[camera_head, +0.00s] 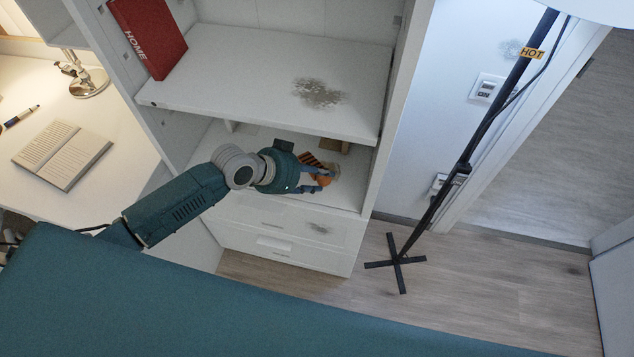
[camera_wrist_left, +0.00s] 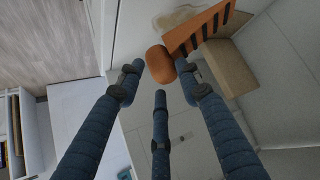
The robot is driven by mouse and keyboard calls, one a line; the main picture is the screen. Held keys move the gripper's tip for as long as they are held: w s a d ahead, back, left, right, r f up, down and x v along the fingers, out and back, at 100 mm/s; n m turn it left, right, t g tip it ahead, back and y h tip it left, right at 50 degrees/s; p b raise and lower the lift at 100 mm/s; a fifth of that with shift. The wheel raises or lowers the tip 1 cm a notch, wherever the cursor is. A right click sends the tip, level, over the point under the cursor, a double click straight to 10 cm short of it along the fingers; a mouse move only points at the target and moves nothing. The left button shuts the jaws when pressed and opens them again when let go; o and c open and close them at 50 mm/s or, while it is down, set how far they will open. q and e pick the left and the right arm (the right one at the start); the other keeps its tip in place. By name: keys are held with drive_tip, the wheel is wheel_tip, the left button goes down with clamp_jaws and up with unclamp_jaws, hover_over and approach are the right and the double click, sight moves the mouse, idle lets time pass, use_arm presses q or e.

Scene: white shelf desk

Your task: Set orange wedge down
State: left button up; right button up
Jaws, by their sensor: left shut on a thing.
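The orange wedge (camera_wrist_left: 204,29) has dark stripes along one side. A rounded orange end (camera_wrist_left: 160,64) shows between the fingertips of my left gripper (camera_wrist_left: 158,80), which is shut on it. In the head view the orange wedge (camera_head: 310,159) is in the lower shelf compartment, just beyond the fingers of my left gripper (camera_head: 317,180). The fingers partly hide it. I cannot tell whether its underside touches the shelf board. My right gripper is not in view.
A tan block (camera_wrist_left: 229,67) lies close beside the wedge. The upper shelf board (camera_head: 245,75) stands above the arm, with a red book (camera_head: 150,38) at its left. Drawers (camera_head: 285,240) are below. A black lamp stand (camera_head: 430,215) stands to the right.

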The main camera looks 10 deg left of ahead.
sight(318, 184)
use_arm(q)
wheel_tip(318, 184, down, 3)
drive_tip(key=shift+f, duration=0.2)
drive_tip(key=shift+w+f, duration=0.15)
drive_tip(key=shift+f, duration=0.25)
drive_tip(key=o, duration=1.3)
drive_tip(key=shift+c, duration=0.2)
drive_tip(key=v, duration=1.2)
